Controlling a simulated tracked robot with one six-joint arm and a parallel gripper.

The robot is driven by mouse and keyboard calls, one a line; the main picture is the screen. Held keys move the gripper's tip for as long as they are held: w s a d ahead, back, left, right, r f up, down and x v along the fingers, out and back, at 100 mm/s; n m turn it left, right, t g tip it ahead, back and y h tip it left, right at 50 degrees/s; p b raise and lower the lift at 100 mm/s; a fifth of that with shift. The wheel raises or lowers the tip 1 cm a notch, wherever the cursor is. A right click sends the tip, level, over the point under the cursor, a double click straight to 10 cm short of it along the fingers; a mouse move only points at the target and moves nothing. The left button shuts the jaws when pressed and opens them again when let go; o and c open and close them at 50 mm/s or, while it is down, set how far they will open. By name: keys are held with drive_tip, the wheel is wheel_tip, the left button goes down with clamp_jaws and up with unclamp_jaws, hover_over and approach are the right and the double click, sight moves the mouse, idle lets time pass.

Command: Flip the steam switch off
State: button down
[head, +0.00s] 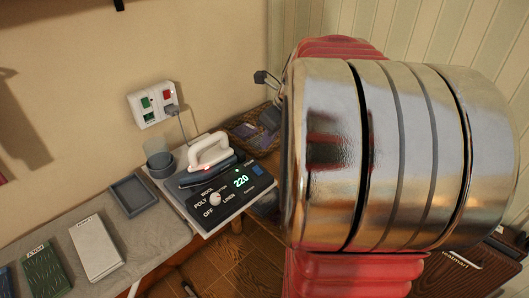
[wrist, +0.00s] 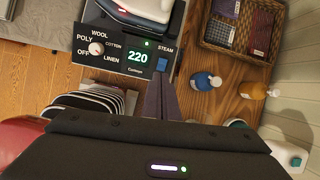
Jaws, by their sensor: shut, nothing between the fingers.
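The steam switch (wrist: 162,64) is a small blue rocker under the word STEAM on the dark control panel (wrist: 115,64) of an ironing station. A green light glows near it and the display reads 220. The switch also shows in the head view (head: 257,170) at the panel's right end; I cannot tell which way it is tipped. My gripper (wrist: 161,76) is shut and empty. In the wrist view its fingertips appear just below the switch; I cannot tell whether they touch it. In the head view my gripper is not visible, and my large chrome arm link fills the right.
A white iron (head: 208,152) rests on the station, with a white dial (head: 215,199) on the panel. A wicker basket (wrist: 238,30) and bottles (wrist: 206,81) stand to the right in the wrist view. A wall plate (head: 153,104) holds a plug and coloured switches.

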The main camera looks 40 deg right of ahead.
drive_tip(key=s+a+r+n, duration=0.1)
drive_tip(key=a+n, duration=0.7)
drive_tip(key=a, duration=0.1)
drive_tip(key=s+a+r+n, duration=0.2)
drive_tip(key=a+n, duration=0.7)
drive_tip(key=a, duration=0.1)
drive_tip(key=s+a+f+n, duration=0.2)
drive_tip(key=s+a+n, duration=0.6)
drive_tip(key=n, duration=0.9)
drive_tip(key=a, duration=0.3)
drive_tip(key=shift+s+t, duration=0.25)
drive_tip(key=shift+t, duration=0.15)
drive_tip(key=shift+a+f, duration=0.1)
